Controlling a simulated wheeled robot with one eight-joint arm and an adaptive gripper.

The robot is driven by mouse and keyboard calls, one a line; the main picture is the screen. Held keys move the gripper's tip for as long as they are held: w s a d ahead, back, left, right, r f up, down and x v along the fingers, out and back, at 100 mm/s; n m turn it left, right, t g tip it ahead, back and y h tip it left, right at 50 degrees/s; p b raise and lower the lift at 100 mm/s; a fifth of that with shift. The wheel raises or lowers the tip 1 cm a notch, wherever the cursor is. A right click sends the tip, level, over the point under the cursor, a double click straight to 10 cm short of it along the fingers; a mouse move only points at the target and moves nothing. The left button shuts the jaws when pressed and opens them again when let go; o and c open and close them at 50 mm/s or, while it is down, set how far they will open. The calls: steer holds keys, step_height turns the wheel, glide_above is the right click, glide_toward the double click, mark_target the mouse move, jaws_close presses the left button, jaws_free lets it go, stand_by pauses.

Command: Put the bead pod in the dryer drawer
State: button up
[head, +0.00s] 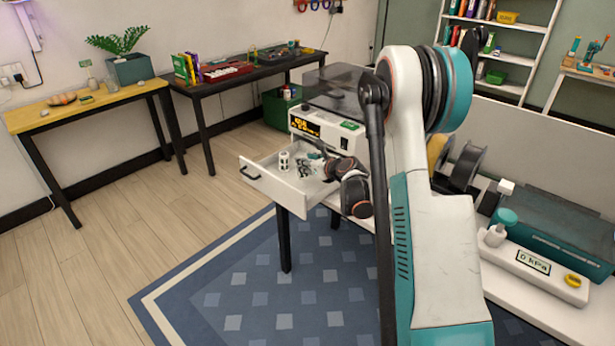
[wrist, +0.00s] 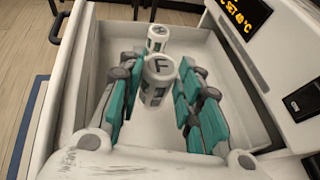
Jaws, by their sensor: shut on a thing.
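The dryer drawer (head: 277,190) is pulled out from the dryer's front; in the wrist view its white wall (wrist: 75,75) surrounds my fingers. My gripper (head: 312,168) is inside the drawer, and its teal fingers (wrist: 155,98) are shut on a bead pod (wrist: 158,85), a white and green cylinder with a dark F on top. The pod is upright and low in the drawer; I cannot tell whether it touches the floor. A second similar pod (wrist: 157,39) stands just beyond it, and also shows in the head view (head: 284,161).
The dryer (head: 330,130) has a lit orange display and stands directly behind the drawer. The drawer handle (head: 250,173) sticks out at the left. Spools (head: 467,165) and a white device with a kPa display (head: 535,262) are on the bench to the right.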

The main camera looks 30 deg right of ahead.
steer(key=shift+f+b, duration=0.75)
steer(key=shift+f, duration=1.3)
steer(key=o, duration=1)
steer(key=shift+f, duration=0.1)
steer(key=shift+o, duration=0.2)
steer(key=shift+s+r, duration=0.2)
steer(key=p+v, duration=0.4)
steer(key=v, duration=0.7)
steer(key=shift+s+r, duration=0.15)
steer(key=shift+s, duration=0.1)
